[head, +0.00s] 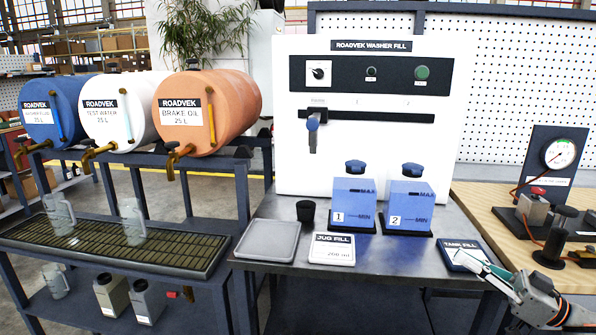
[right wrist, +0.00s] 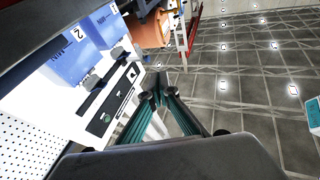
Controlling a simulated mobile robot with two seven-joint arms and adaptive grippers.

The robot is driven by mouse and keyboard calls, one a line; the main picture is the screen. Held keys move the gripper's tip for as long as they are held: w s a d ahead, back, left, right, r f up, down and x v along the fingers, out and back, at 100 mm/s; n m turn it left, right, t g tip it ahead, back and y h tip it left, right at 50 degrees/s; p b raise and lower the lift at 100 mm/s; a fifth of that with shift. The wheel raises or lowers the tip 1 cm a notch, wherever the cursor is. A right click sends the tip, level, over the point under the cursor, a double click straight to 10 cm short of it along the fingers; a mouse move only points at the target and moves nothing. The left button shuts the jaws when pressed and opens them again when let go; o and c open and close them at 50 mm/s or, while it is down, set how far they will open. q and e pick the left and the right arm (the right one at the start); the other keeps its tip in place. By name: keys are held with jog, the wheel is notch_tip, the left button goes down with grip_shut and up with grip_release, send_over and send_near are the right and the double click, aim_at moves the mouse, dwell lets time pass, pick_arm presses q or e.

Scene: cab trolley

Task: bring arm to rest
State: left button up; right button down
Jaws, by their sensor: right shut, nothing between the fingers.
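My right gripper (head: 484,264) is at the lower right of the head view, over the front right corner of the washer fill table. Its fingers are shut and empty, with the tips close to the dark TANK FILL plate (head: 472,256); I cannot tell whether they touch. In the right wrist view the closed fingers (right wrist: 155,88) point away from the camera, with nothing between them. My left gripper is not in view.
Blue tanks 1 (head: 352,204) and 2 (head: 410,207) stand before the white washer fill panel (head: 300,150). A grey tray (head: 268,241), black cup (head: 306,211) and JUG FILL plate (head: 331,249) lie left. A gauge stand (head: 556,160) is right. Barrels (head: 212,110) stand far left.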

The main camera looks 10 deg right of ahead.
jog(key=s+a+f+m+h+p, duration=0.15)
jog(key=s+a+f+h, duration=0.3)
jog(key=f, duration=0.55)
jog(key=s+a+f+m+h+p, duration=0.1)
jog(key=s+a+f+m+h, duration=0.15)
jog(key=a+f, duration=0.5)
jog(key=s+a+f+m+h+p, duration=0.1)
jog(key=s+a+f+h, duration=0.3)
jog(key=f, duration=0.7)
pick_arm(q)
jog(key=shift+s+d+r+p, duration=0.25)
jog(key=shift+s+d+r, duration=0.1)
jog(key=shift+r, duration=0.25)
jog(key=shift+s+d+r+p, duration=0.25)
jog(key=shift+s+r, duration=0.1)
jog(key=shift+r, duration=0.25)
pick_arm(e)
jog(key=s+a+f+g+h, duration=0.2)
jog(key=s+a+f+g, duration=0.2)
jog(key=s+a+f, duration=0.3)
jog(key=s+a, duration=0.1)
jog(key=s, duration=0.2)
jog(key=shift+s+f+n, duration=0.2)
jog(key=shift+s+n, duration=0.15)
jog(key=shift+n, duration=0.05)
